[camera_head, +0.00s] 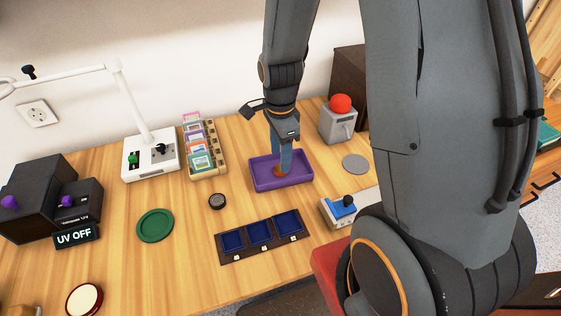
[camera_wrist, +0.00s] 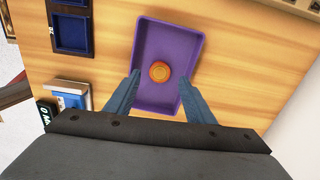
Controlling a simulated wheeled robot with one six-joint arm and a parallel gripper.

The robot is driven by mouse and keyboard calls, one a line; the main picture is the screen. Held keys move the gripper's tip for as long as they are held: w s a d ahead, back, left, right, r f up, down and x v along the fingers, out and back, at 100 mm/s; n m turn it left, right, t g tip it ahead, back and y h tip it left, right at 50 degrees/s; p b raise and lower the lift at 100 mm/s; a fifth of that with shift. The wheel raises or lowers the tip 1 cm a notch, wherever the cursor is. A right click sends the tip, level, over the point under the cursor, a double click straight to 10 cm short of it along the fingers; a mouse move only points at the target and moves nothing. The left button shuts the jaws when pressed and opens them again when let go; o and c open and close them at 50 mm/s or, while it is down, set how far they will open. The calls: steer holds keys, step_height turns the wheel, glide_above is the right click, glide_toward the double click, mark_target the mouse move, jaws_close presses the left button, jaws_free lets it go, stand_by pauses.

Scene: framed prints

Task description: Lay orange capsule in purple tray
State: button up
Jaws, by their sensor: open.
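The purple tray (camera_head: 295,182) stands on the wooden table near the middle of the head view. It also shows in the wrist view (camera_wrist: 186,38). The orange capsule (camera_wrist: 160,71) lies inside the tray, seen from above as a round orange disc. In the head view the capsule (camera_head: 277,172) shows only in part, close to my fingers. My gripper (camera_wrist: 158,92) is open, with its two blue-grey fingers apart on either side of the capsule and not visibly touching it. In the head view my gripper (camera_head: 281,168) points down over the tray.
A dark holder with three blue compartments (camera_head: 226,259) lies in front of the tray. A green round dish (camera_head: 155,225) and a card rack (camera_head: 201,160) are to the left. A grey box with a red ball (camera_head: 340,104) stands behind right. A blue-topped device (camera_head: 340,208) is front right.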

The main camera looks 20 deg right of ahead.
step_height(320, 180, up, 8)
steer(key=s+r+n, duration=0.1)
steer(key=s+n, duration=0.8)
steer(key=n, duration=0.9)
steer(key=shift+s+t+b, duration=0.25)
steer(key=shift+t+b, duration=0.05)
steer(key=shift+b, duration=0.1)
